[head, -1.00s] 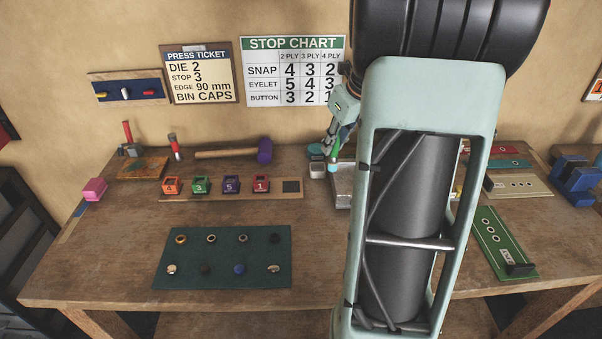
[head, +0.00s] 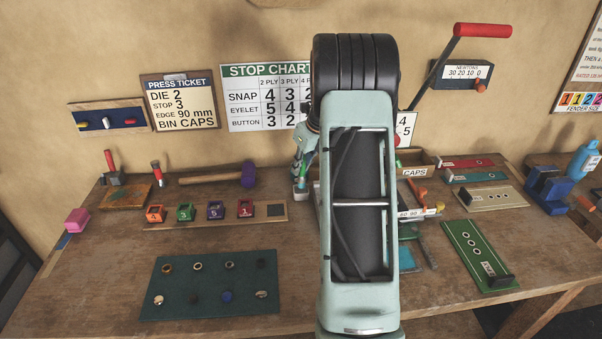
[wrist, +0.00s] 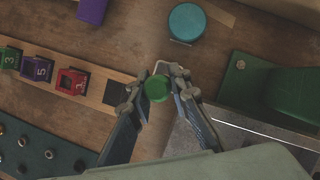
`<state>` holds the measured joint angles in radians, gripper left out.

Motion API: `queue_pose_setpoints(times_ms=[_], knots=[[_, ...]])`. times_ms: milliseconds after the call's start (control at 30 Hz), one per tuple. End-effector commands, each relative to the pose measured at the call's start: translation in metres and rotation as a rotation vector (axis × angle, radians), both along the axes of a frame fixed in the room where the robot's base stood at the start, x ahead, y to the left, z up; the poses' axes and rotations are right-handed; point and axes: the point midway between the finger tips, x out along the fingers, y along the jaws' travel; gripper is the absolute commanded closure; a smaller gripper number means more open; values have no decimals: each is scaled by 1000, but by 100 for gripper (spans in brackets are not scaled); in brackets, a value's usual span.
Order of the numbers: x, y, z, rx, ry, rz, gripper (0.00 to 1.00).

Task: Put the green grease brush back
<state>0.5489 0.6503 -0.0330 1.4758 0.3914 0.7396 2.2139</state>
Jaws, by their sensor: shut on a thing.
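The green grease brush (head: 302,171) is held in my gripper (head: 301,160), low over the back of the bench. In the wrist view my gripper (wrist: 156,90) has its fingers closed on the brush (wrist: 156,88), seen end-on as a round green top. A small grey cup (head: 300,189) stands directly beneath the brush in the head view. A pale rim (wrist: 161,66) shows just beyond the fingertips in the wrist view. I cannot tell whether the brush's lower end is inside the cup. A round teal-topped pot (wrist: 187,22) stands apart, farther off.
A wooden strip with numbered colored blocks (head: 215,213) and a purple-headed mallet (head: 248,175) lie to the left. A dark green mat (head: 210,285) with small fittings lies in front. A green metal body (wrist: 275,90) stands close to the right of my gripper.

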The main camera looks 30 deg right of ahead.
Motion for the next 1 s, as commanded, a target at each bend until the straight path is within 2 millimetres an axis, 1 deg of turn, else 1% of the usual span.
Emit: queue_pose_setpoints(times_ms=[233, 400, 800, 833, 967, 1000], knots=[[8, -3, -12, 0, 1, 0, 100], [7, -3, -38, 2, 3, -2, 100], [7, -3, -45, -1, 0, -1, 100], [8, -3, -45, -1, 0, -1, 82], [7, -3, -44, -1, 0, 0, 67], [7, -3, -44, -1, 0, 0, 65]])
